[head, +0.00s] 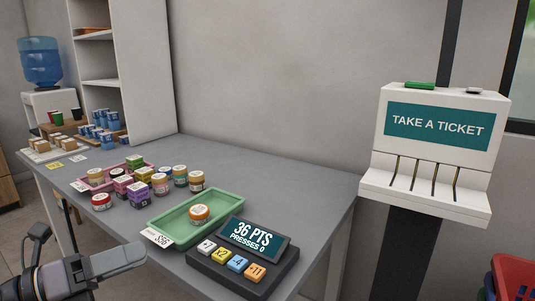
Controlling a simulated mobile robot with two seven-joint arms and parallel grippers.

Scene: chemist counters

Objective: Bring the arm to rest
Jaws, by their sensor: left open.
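My left gripper (105,235) is at the lower left of the head view, by the front edge of the grey counter (290,190). Its jaws are open and I see nothing between them. It is apart from the jars and the green tray. My right gripper does not show.
A green tray (176,227) holds one jar (199,214); beside it sits a points display with buttons (250,240). Several jars and small boxes stand around a pink tray (97,181). A ticket dispenser (432,150) stands right. The counter's back right is bare.

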